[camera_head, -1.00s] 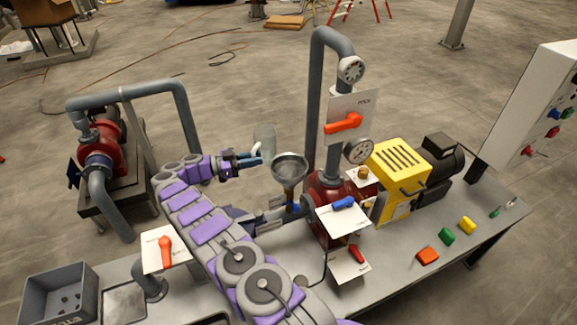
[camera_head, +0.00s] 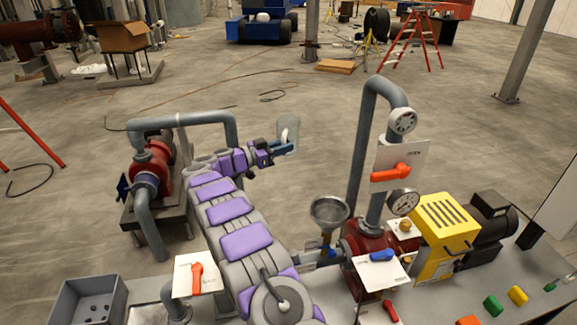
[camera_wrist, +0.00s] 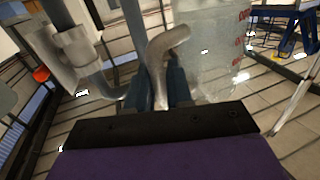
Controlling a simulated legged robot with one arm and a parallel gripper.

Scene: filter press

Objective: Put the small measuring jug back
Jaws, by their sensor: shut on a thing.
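The small measuring jug (camera_head: 289,131) is clear, with a pale handle, and is held in the air left of the tall grey pipe. In the wrist view the jug (camera_wrist: 215,62) shows red markings on its wall, and its handle (camera_wrist: 160,65) sits between the dark fingers. My gripper (camera_head: 283,146) is shut on that handle. In the wrist view my gripper (camera_wrist: 160,92) shows only partly behind its dark mount. The jug looks roughly upright in the head view. Its inside is too blurred to tell whether it holds liquid.
A grey bin (camera_head: 88,302) stands at the bench's left end. Open floor lies behind the bench.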

